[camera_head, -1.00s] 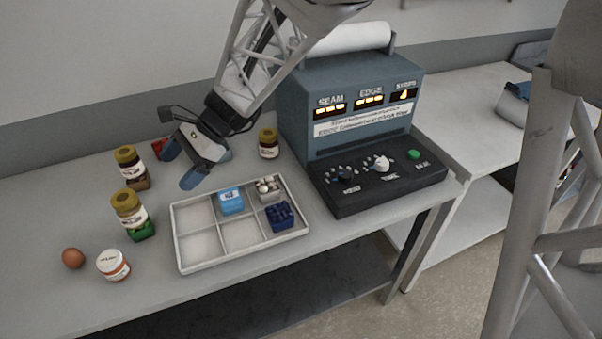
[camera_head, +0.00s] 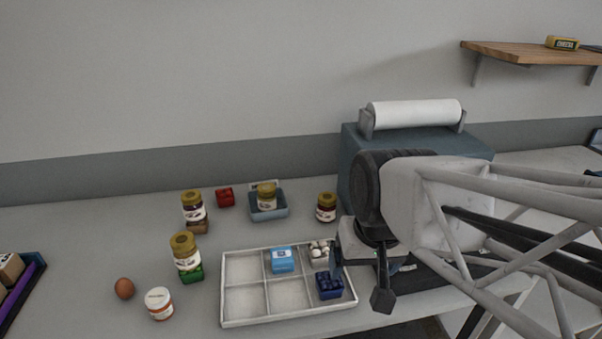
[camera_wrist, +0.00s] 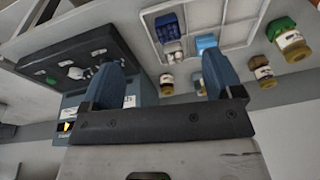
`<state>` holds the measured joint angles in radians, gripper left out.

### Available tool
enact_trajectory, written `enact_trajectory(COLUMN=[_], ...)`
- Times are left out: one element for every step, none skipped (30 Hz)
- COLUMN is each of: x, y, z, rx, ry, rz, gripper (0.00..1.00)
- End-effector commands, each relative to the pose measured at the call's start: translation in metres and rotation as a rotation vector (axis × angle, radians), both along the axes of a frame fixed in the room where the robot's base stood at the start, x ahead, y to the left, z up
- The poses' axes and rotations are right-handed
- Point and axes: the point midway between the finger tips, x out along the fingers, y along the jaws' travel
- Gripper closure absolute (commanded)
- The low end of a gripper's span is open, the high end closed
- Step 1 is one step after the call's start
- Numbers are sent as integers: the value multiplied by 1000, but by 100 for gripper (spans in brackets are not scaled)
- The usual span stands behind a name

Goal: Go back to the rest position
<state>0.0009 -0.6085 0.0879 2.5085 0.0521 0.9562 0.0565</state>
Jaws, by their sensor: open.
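My gripper (camera_head: 360,282) is open and empty at the right end of the divided tray, in front of the machine. In the wrist view its two blue fingers (camera_wrist: 162,82) stand wide apart with nothing between them. The white divided tray (camera_head: 236,322) lies on the table. It holds a light blue box (camera_head: 282,260), a small container of white round things (camera_head: 320,254) and a dark blue box (camera_head: 329,286). My arm hides much of the machine's front in the head view.
The machine (camera_head: 365,145) with a white roll stands at the back right. Jars (camera_head: 187,255), (camera_head: 326,207), a brown egg (camera_head: 124,288), a white tub (camera_head: 159,303), a red item (camera_head: 225,197) and a blue-grey tray (camera_head: 283,211) holding a jar stand around. A wooden shelf (camera_head: 510,52) hangs above.

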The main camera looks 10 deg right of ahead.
Motion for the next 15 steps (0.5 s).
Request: enact_trajectory(x=[-5,-6,-8,-9,-10,-11,-11,-11,-11,-11,-11,-11,-11,-11,-11], y=[-4,-6,-8,-10,-10,-11,-11,-12,-12,-12,-12,-11,-11,-11,-11], z=[2,2,2,2,2,2,2,2,2,2,2,2,2,2,2], rx=[-24,-35,-48,-56,-61,-66,-68,-69,-69,-69,-68,-68,-68,-68,-67], ry=[-15,-21,-28,-31,-32,-35,-36,-36,-36,-36,-36,-35,-35,-35,-35], rz=[19,29,40,47,52,56,57,58,58,58,57,57,57,57,56], gripper=[14,14,14,14,14,14,14,14,14,14,14,14,14,14,14])
